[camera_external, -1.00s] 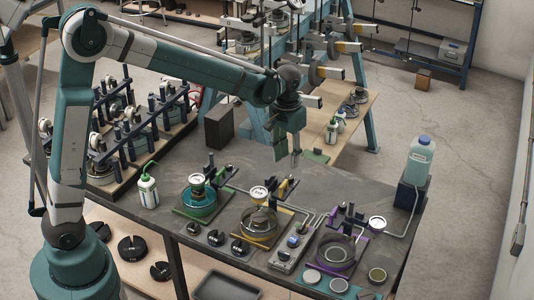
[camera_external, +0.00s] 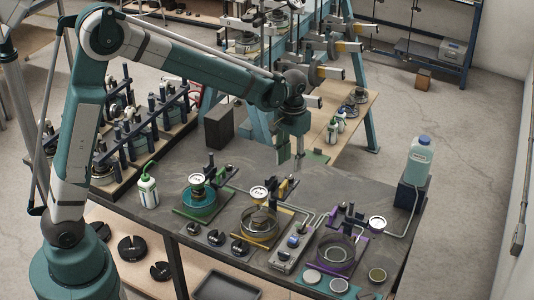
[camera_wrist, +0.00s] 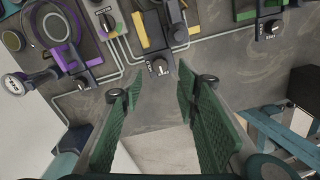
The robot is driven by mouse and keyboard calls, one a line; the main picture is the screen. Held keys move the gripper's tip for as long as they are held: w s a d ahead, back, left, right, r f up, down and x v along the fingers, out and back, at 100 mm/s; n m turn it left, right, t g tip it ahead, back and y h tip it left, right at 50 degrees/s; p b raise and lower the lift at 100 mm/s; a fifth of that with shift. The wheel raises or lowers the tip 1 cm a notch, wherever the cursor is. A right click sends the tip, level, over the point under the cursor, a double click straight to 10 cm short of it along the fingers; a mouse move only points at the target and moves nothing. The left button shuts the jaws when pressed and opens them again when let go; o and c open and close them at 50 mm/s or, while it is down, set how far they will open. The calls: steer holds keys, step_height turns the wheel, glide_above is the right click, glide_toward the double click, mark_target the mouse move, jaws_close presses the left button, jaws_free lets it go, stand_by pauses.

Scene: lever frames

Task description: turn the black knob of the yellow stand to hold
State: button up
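The yellow stand's plate (camera_external: 250,238) is in the middle of the bench, with a dish and a round gauge (camera_external: 259,192) on it. In the wrist view the yellow base (camera_wrist: 140,30) is at the top. The black knob (camera_wrist: 160,67) is on a dark block at its near end, with small white lettering I cannot read for sure. My gripper (camera_external: 290,162) is open and empty, pointing down above the bench behind the stand. In the wrist view its green-padded fingers (camera_wrist: 159,76) are apart, with the knob showing between and just beyond their tips.
The purple stand (camera_wrist: 58,25) is on the left in the wrist view, with its own knob (camera_wrist: 82,83). Another black knob (camera_wrist: 270,28) is at upper right. Grey pipes run between stands. A blue-capped bottle (camera_external: 421,158) stands at the bench's right end.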

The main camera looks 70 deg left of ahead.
mark_target(290, 177)
steer(key=shift+f, duration=3.25)
steer(key=shift+c, duration=0.4)
steer(key=c, duration=0.8)
